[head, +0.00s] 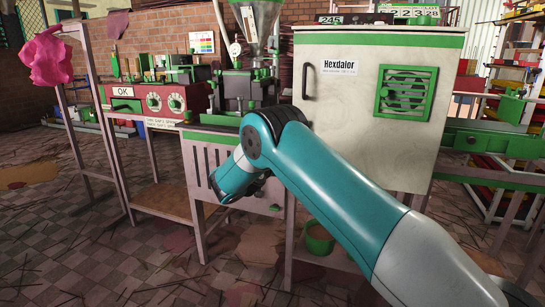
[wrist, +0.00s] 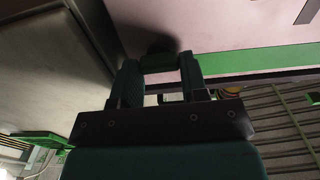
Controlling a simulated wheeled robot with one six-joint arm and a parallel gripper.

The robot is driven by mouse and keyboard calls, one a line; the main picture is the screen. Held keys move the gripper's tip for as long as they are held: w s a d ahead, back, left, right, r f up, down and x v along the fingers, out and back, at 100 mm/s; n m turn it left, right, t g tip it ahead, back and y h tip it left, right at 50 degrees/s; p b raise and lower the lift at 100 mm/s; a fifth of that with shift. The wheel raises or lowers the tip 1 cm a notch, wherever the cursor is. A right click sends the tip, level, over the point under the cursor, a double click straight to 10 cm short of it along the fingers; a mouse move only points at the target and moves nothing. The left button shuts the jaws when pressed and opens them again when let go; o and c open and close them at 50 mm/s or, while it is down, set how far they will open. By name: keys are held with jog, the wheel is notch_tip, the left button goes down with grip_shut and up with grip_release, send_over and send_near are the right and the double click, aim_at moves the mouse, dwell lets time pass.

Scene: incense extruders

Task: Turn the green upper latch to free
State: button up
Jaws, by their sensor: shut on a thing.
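In the wrist view my gripper (wrist: 158,70) has its two dark fingers closed on either side of a short green piece, the green latch (wrist: 158,62). The latch sits against a pale panel, with a dark shadow behind it. Whether it is turned to free cannot be told. In the head view my gripper (head: 245,190) is at the front of the pale slatted panel (head: 201,168) below the extruder. My wrist hides the latch there. A small knob (head: 275,207) shows lower on the same panel, right of my gripper.
The white Hexdalor cabinet (head: 370,150) with a green vent stands behind my arm. A red control box (head: 150,100) with two dials is on the left bench. A green bucket (head: 319,239) stands low under the bench. Open tiled floor lies front left.

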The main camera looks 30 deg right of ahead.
jog(key=n+p, duration=0.5)
jog(key=n, duration=0.7)
jog(key=shift+w+a+f, duration=0.1)
jog(key=shift+w, duration=0.05)
jog(key=shift+n, duration=0.4)
dwell(0.3)
jog(key=o, duration=0.9)
